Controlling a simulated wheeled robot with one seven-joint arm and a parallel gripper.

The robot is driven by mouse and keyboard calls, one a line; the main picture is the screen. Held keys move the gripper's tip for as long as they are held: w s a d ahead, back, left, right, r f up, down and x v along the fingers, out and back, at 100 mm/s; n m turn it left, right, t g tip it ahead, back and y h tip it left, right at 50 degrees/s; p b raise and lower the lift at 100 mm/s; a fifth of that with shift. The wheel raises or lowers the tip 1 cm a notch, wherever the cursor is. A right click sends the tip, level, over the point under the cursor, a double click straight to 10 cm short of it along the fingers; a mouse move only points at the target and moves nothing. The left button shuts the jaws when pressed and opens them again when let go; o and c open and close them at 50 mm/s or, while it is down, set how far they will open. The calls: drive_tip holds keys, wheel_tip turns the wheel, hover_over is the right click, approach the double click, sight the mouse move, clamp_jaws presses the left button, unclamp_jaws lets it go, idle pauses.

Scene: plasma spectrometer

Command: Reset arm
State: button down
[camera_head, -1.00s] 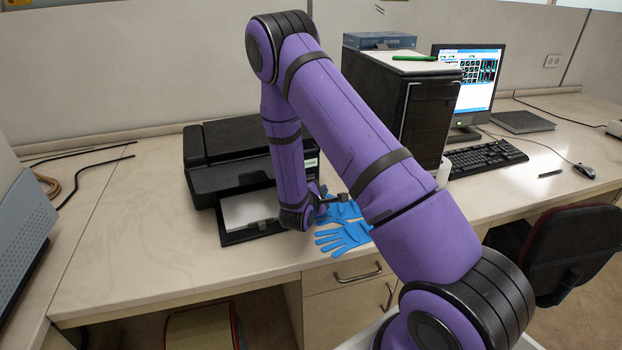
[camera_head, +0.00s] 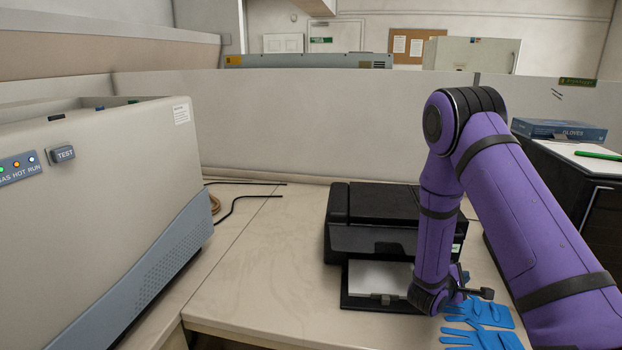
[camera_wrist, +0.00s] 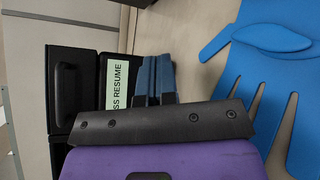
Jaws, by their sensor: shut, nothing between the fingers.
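My purple arm reaches down in front of the black printer in the head view, and its wrist is low over the printer's front right corner. My gripper (camera_wrist: 156,78) shows in the wrist view with its two blue-grey fingers together, shut and empty. Its tips are close to the label reading "SS RESUME" (camera_wrist: 117,82) on the printer. I cannot tell whether they touch it. In the head view the fingers are mostly hidden by my wrist.
The printer (camera_head: 375,205) has a paper tray out front. Blue gloves (camera_head: 485,325) lie right of my wrist. A grey spectrometer (camera_head: 90,200) with a TEST button (camera_head: 63,153) stands at left. Bench space between spectrometer and printer is clear except cables. A glove box (camera_head: 560,130) is at right.

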drive_tip(key=s+r+m+g+y, duration=0.1)
drive_tip(key=s+r+m+g, duration=0.5)
drive_tip(key=r, duration=0.6)
drive_tip(key=s+r+m+g, duration=0.35)
drive_tip(key=s+r, duration=0.45)
drive_tip(key=r, duration=0.4)
drive_tip(key=s+a+r+m+t+y, duration=0.1)
drive_tip(key=s+a+r+t+y, duration=0.2)
drive_tip(key=s+a+r+y, duration=0.3)
drive_tip(key=s+a+r+m+t+y, duration=0.2)
drive_tip(key=s+a+r+y, duration=0.4)
drive_tip(key=s+a, duration=0.3)
drive_tip(key=s+t, duration=0.1)
drive_tip(key=s, duration=0.2)
drive_tip(key=shift+s+a+r+t, duration=0.2)
drive_tip(key=shift+s+a+t, duration=0.05)
drive_tip(key=shift+a+t, duration=0.1)
drive_tip(key=shift+d, duration=0.1)
